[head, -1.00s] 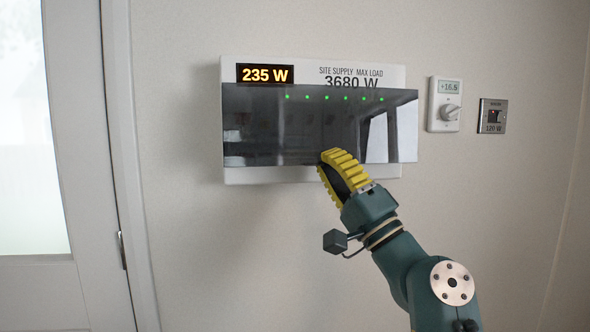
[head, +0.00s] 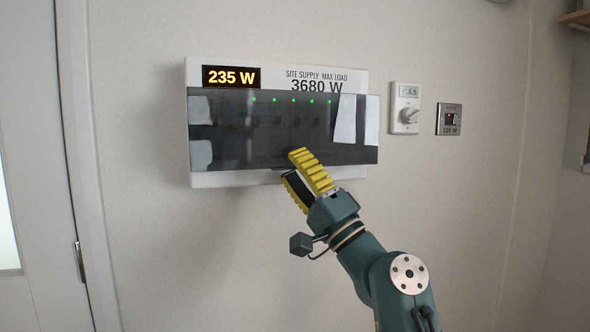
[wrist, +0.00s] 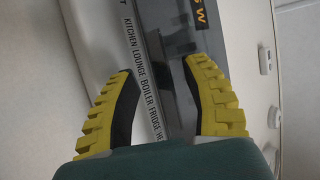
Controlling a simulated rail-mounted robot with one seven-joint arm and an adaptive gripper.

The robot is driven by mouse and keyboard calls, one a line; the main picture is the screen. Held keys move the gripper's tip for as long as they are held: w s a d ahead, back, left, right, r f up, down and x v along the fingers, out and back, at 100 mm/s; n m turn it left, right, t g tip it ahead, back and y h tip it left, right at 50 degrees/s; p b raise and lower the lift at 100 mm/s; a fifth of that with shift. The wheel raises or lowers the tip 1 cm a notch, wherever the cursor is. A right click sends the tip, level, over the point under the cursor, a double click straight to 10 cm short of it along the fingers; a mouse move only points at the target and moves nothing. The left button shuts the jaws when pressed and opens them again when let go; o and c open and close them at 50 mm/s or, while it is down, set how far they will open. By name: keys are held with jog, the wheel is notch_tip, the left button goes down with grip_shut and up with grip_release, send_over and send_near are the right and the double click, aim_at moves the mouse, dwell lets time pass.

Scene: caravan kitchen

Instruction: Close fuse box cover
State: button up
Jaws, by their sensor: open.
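The white fuse box (head: 275,178) is on the wall, in the upper middle of the head view. Its dark see-through cover (head: 240,150) hangs over most of the front, and its right edge overhangs the box. It looks nearly flat; I cannot tell whether it is fully shut. My gripper (head: 292,166) is open at the cover's lower edge, one yellow finger overlapping that edge and the other below it. In the wrist view, the open fingers (wrist: 158,68) lie either side of a printed label strip (wrist: 148,85), with the dark cover (wrist: 185,35) beyond. Contact is unclear.
A lit display (head: 231,77) reads 235 W on the box's top left. Green lights show through the cover. A white dial thermostat (head: 405,108) and a metal switch plate (head: 449,119) are to the right. A door (head: 35,200) is at the left. The wall below is clear.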

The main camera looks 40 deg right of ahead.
jog(key=shift+s, duration=0.1)
jog(key=a+v, duration=0.1)
jog(key=v, duration=1)
jog(key=shift+s+d+f, duration=0.25)
jog(key=shift+d+f, duration=0.15)
jog(key=shift+d, duration=0.1)
